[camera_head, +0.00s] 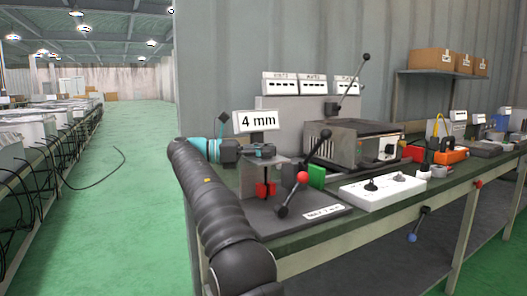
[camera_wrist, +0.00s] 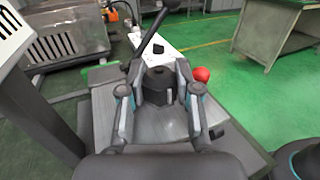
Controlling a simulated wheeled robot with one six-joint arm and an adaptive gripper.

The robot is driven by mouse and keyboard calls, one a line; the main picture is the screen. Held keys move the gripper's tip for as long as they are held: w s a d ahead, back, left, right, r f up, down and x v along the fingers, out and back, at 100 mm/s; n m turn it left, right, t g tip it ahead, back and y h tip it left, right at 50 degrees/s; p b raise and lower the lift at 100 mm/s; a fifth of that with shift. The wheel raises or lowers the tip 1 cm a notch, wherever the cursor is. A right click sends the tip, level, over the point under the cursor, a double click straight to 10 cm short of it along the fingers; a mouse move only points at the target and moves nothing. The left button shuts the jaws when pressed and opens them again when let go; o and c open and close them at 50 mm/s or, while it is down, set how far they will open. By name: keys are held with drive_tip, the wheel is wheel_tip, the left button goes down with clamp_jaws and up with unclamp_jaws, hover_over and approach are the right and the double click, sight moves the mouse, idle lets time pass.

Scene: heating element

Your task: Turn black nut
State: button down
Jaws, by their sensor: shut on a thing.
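The black nut (camera_wrist: 158,86) shows in the wrist view as a dark, round, stepped piece on top of the grey press-like fixture. My gripper (camera_wrist: 158,92) has one finger on each side of the nut and is shut on it. In the head view my gripper (camera_head: 260,152) is at the top of the fixture (camera_head: 318,218), just below the "4 mm" sign (camera_head: 257,121). I cannot clearly make out the nut there among the fingers. A red block (camera_head: 265,190) sits lower in the fixture.
A white switch panel (camera_head: 382,191) and a grey heater box (camera_head: 350,142) stand farther right on the bench. Open green floor lies left.

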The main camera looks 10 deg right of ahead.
drive_tip(key=c, duration=0.8)
unclamp_jaws()
drive_tip(key=shift+s+d, duration=0.1)
drive_tip(key=shift+d, duration=0.1)
drive_tip(key=shift+a, duration=0.15)
drive_tip(key=shift+r, duration=0.15)
